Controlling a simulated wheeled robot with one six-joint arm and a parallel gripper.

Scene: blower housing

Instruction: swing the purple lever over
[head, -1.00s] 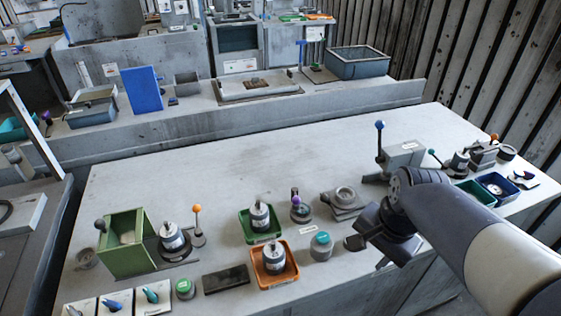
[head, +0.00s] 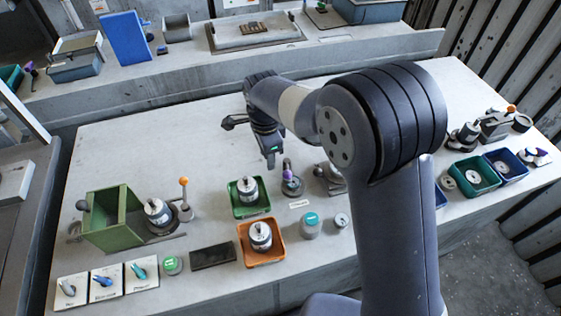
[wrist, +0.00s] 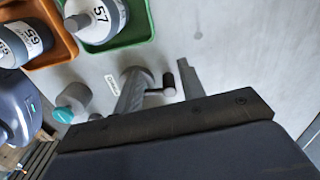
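The purple lever (head: 287,172) stands on a small round grey base, behind a white label and right of the green tray. Its purple knob is up, and the lever looks close to upright. My gripper (head: 250,143) is above the bench, just behind and left of the lever. Its two fingers are spread apart with nothing between them. In the wrist view, a grey lever base (wrist: 130,92) with a short arm lies close beside one finger of my gripper (wrist: 250,110). No purple shows there, and I cannot tell whether they touch.
The green tray (head: 236,208) and orange tray (head: 245,253) hold labelled canisters left of the lever. A teal-topped cylinder (head: 311,225) stands in front. The bench behind left is clear.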

